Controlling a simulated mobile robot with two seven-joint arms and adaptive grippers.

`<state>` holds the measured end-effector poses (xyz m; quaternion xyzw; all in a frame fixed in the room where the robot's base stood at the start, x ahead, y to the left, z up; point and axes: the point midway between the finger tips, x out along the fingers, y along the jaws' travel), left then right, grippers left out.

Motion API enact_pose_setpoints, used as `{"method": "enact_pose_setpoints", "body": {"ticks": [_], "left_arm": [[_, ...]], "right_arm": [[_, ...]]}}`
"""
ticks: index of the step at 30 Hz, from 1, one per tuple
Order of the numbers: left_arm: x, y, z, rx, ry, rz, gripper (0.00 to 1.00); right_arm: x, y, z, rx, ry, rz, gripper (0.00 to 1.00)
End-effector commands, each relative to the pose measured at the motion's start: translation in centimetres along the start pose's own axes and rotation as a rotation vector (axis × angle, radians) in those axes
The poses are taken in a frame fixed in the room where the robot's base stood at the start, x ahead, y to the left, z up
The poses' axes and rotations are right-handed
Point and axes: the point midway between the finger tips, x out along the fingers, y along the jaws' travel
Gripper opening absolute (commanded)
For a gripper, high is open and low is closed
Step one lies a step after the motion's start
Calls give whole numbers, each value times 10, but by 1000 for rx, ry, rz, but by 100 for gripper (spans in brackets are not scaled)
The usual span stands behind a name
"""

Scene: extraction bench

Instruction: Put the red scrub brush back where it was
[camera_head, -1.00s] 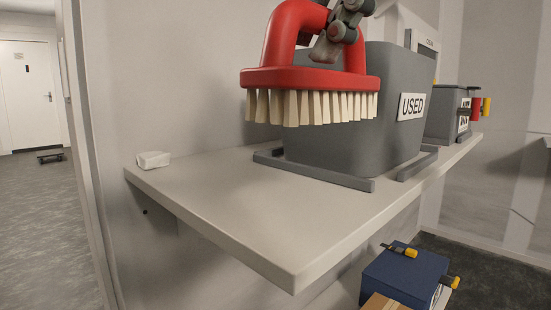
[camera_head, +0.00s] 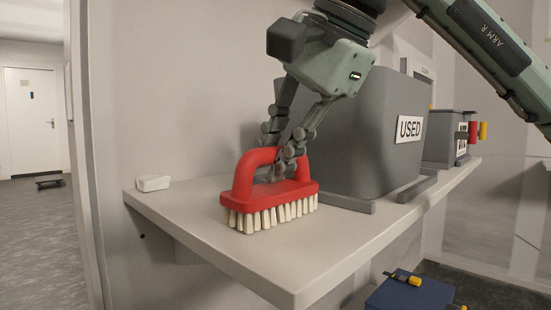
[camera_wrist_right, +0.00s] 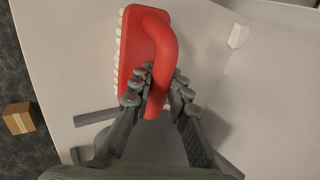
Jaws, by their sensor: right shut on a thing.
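The red scrub brush (camera_head: 268,190) has a red arched handle and pale bristles. It is upright, bristles down, at the shelf surface left of the grey bin; the bristle tips look to be at or just above the shelf. My right gripper (camera_head: 279,160) is shut on the brush's handle from above. In the right wrist view the brush (camera_wrist_right: 140,50) shows from above, with the fingers of my right gripper (camera_wrist_right: 158,88) on both sides of its handle. My left gripper is not in view.
The shelf (camera_head: 330,240) is clear in front of the brush. A grey bin (camera_head: 365,130) labelled USED stands right of it in a low frame. A small white block (camera_head: 153,183) lies at the left end. A second grey bin (camera_head: 440,137) stands farther right; a blue box (camera_head: 410,295) is below.

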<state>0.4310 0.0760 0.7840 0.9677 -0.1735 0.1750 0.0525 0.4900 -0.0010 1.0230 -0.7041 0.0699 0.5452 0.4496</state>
Motion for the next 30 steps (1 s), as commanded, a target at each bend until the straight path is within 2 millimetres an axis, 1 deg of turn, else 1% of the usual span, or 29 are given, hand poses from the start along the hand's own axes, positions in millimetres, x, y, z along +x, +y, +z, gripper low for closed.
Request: {"method": "enact_pose_setpoints", "body": {"ticks": [11,12,16,26,28,30], "left_arm": [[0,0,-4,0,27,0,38],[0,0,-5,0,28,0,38],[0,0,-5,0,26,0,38],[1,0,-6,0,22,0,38],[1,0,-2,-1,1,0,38],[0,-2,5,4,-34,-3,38]], "right_arm": [[3,2,0,0,0,-2,0],[2,2,0,0,0,-1,22],[2,2,0,0,0,-1,37],[0,0,0,0,0,-1,37],[-6,-1,0,1,0,-3,37],[-16,-1,0,1,0,-4,37]]}}
